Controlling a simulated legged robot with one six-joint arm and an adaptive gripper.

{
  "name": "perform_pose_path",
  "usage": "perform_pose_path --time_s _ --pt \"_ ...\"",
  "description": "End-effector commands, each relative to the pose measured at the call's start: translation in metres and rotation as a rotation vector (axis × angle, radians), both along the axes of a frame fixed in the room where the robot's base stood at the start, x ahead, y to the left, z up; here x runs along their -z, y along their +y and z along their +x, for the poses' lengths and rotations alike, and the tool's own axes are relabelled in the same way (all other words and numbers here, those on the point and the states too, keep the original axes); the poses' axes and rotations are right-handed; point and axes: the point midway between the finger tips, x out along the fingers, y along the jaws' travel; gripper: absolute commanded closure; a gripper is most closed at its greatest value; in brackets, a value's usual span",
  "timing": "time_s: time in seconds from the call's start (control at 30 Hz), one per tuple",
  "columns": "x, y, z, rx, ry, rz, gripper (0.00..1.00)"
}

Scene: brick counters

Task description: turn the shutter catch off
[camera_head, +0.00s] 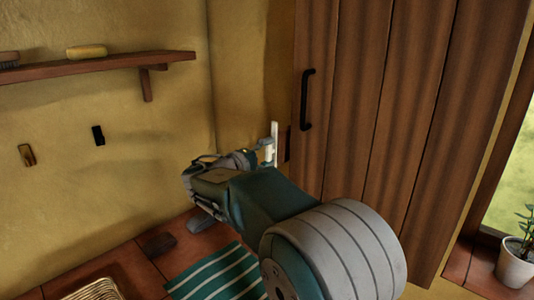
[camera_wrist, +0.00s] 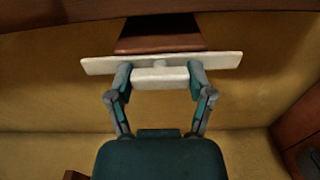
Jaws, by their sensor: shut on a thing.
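The shutter catch (camera_head: 274,132) is a pale, narrow bar at the left edge of the brown wooden shutter (camera_head: 345,110). In the wrist view the catch (camera_wrist: 222,60) is a long white bar across the picture, with a short white block at its middle. It sits against a brown wooden piece (camera_wrist: 160,36). My gripper (camera_wrist: 160,76) is shut on the catch, with one finger at each end of the short block. In the head view my arm hides much of my gripper (camera_head: 265,153) and the catch's lower part.
A black handle (camera_head: 306,100) stands out from the shutter, right of the catch. A shelf (camera_head: 110,65) with brushes is on the left wall. Below lie a striped cloth (camera_head: 215,272) and a basket (camera_head: 92,291). A potted plant (camera_head: 516,262) stands at right.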

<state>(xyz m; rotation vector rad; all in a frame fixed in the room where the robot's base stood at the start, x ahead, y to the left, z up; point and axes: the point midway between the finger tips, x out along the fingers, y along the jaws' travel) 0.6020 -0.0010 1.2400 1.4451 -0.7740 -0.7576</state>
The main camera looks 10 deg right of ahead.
Motion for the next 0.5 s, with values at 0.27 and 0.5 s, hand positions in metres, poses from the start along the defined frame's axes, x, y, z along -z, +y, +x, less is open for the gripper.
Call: perform_pose_path --time_s 0.27,0.5 --pt "0.0056 0.0003 0.0001 0.001 0.010 0.004 0.19" --pt "0.0035 0.0002 0.0001 0.001 0.007 0.003 0.00"
